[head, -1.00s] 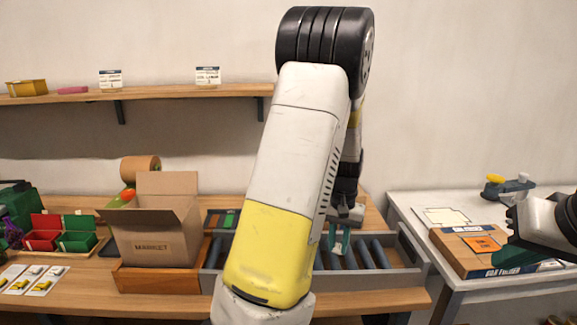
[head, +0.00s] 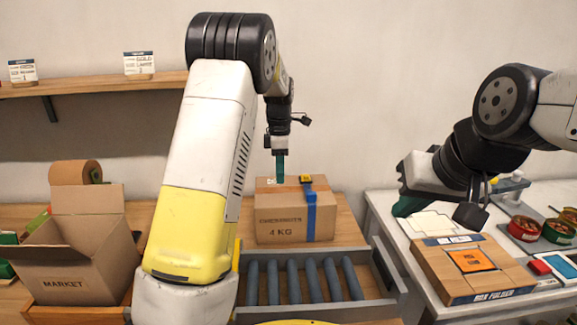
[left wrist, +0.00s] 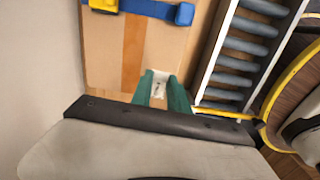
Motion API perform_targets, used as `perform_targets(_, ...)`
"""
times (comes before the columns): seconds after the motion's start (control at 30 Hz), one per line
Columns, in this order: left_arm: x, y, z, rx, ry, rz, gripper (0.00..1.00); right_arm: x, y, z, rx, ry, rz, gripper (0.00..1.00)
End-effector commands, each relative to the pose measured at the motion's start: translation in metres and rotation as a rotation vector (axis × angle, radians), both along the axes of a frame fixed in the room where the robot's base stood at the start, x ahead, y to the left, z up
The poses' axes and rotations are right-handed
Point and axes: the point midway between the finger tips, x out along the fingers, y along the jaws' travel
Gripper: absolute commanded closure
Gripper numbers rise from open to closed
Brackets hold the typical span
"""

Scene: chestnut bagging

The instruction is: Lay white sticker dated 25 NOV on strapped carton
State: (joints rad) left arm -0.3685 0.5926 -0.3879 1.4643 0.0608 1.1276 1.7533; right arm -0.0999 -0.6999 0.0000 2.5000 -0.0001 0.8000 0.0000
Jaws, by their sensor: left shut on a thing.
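The strapped carton (head: 280,230) is brown, printed "CHESTNUTS 4 KG", with a blue strap and a yellow buckle (head: 306,179). It stands closed behind the roller tray, and its taped top (left wrist: 150,45) fills the upper middle of the left wrist view. My left gripper (head: 279,178) points down at the carton's top, left of the strap. Its teal fingers are shut on a small white sticker (left wrist: 155,85), whose date I cannot read. I cannot tell whether the sticker touches the carton. My right gripper (head: 403,205) hovers over the white table; its finger gap is unclear.
An open MARKET box (head: 75,245) stands at left. A roller tray (head: 305,282) lies in front of the carton. The white table at right holds a box folder board (head: 470,268) and red tins (head: 525,228). A shelf (head: 90,86) with cards crosses the wall.

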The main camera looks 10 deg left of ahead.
Motion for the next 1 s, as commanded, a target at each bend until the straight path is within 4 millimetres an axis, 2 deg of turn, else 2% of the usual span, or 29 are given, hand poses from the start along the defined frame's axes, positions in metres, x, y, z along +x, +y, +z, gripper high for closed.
perform_targets(0.17,0.002,-0.001,-0.003,0.000,0.001,0.036,1.00,0.000,0.000,0.000,0.000,0.000,0.000,1.00)
perform_targets(0.7,0.001,0.000,-0.052,0.000,0.002,0.034,1.00,0.000,0.000,0.000,0.000,0.000,0.000,1.00)
perform_targets(1.0,0.001,-0.001,-0.064,0.000,0.001,0.034,1.00,0.000,0.000,0.000,0.000,0.000,0.000,1.00)
